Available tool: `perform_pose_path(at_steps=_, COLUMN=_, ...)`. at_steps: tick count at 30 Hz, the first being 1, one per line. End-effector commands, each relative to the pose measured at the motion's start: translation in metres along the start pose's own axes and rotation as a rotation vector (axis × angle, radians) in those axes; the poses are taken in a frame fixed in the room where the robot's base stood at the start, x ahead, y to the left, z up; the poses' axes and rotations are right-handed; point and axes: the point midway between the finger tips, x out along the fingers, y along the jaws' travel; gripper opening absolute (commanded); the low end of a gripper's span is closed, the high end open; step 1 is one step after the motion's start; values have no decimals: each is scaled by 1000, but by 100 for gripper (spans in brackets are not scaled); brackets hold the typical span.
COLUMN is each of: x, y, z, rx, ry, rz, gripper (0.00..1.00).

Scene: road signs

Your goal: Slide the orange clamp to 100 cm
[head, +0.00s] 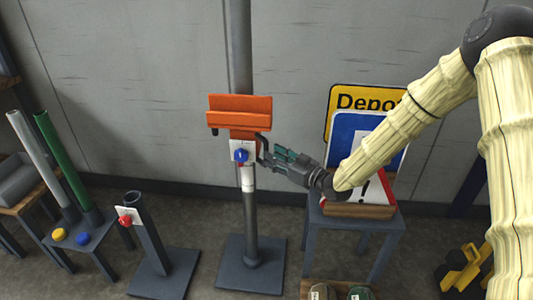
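The orange clamp (240,112) sits on a tall grey pole (250,215) that rises from a square floor base. Below its orange bracket is a white plate (235,146) with a blue knob (240,155). A dark, bent piece shows at the clamp's right side. My gripper (272,158) reaches in from the right, its fingers close beside the plate and that dark piece. I cannot tell whether the fingers touch the clamp or how far apart they are. A pale band (248,182) shows on the pole just below the plate. No height numbers are readable.
A short grey post (149,235) with a red knob (125,221) stands left. White and green tubes (62,160) lean farther left. Signs (345,135) rest on a small table (355,220) at right, behind my arm. A wooden box (335,290) lies at the front.

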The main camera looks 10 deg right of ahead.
Motion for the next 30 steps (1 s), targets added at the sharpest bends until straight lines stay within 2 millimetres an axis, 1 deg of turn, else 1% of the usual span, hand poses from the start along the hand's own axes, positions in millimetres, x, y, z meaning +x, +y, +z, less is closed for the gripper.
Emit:
perform_pose_path(at_steps=1, x=9, y=-1, z=0, rx=-2, ry=0, rz=-2, gripper=37)
perform_pose_path(at_steps=3, x=18, y=-1, z=0, rx=0, ry=0, rz=-1, gripper=37)
perform_pose_path(at_steps=9, x=36, y=-1, z=1, rx=1, ry=-1, rz=-1, gripper=37)
perform_pose_path(at_steps=13, x=40, y=0, z=0, rx=0, ry=-1, rz=0, gripper=37)
perform_pose_path(at_steps=21, x=41, y=0, z=0, rx=1, ry=-1, rz=0, gripper=37)
perform_pose_path(at_steps=26, x=40, y=0, z=0, rx=1, ry=-1, rz=1, gripper=8)
perform_pose_path(at_steps=27, x=40, y=0, z=0, rx=1, ry=0, rz=1, gripper=1)
perform_pose_path(at_steps=30, x=40, y=0, z=0, rx=1, ry=0, rz=1, gripper=0)
